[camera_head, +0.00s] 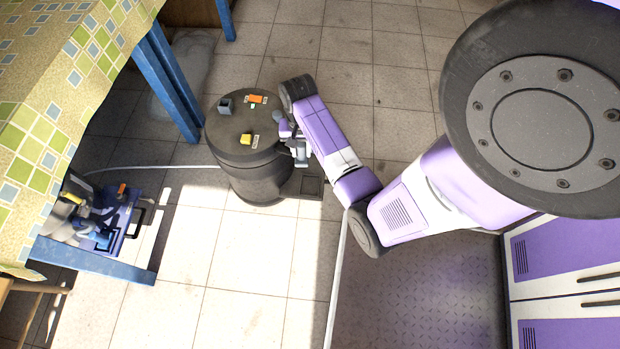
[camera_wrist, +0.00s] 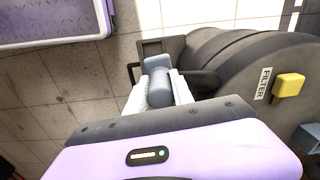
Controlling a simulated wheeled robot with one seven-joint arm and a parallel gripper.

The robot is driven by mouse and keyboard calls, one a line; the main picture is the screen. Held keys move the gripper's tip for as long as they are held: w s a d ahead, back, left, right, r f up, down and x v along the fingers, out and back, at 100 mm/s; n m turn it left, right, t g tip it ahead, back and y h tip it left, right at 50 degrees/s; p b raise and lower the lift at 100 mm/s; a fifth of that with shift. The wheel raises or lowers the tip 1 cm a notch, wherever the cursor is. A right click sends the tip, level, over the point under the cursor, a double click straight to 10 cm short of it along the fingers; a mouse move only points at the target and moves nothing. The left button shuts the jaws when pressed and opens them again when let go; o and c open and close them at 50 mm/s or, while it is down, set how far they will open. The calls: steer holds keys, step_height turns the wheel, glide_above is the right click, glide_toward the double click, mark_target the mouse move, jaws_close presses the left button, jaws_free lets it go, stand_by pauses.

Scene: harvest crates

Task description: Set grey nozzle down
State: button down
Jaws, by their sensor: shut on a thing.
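The grey nozzle (camera_wrist: 161,86) is a blue-grey rounded piece in the wrist view. My gripper (camera_wrist: 163,92) is shut on it, with one pale finger on each side. In the head view my gripper (camera_head: 291,138) is at the right edge of a dark round drum (camera_head: 250,172). The nozzle is too small there to make out clearly. In the wrist view the nozzle is beside the drum's dark side (camera_wrist: 225,58); I cannot tell whether it touches anything below.
On the drum top are a yellow block (camera_head: 246,139) by a label, an orange piece (camera_head: 257,99) and a grey block (camera_head: 225,106). A cloth-covered table (camera_head: 60,90) with blue legs stands left. A blue toolbox (camera_head: 118,225) sits at lower left.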

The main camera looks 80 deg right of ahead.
steer(key=shift+m, duration=0.6)
steer(key=shift+s+d+f+b, duration=0.3)
steer(key=shift+f+b, duration=1.35)
steer(key=shift+f, duration=2.15)
steer(key=shift+s+d+f+b, duration=0.15)
steer(key=shift+s+f+b, duration=0.35)
steer(key=shift+f+b, duration=2.25)
steer(key=shift+s+d+f+b, duration=0.2)
steer(key=shift+s+f+b, duration=0.3)
steer(key=shift+f, duration=4.4)
steer(key=shift+w, duration=0.1)
steer(key=c, duration=1.2)
jaws_free()
steer(key=shift+o, duration=0.5)
steer(key=shift+r, duration=0.1)
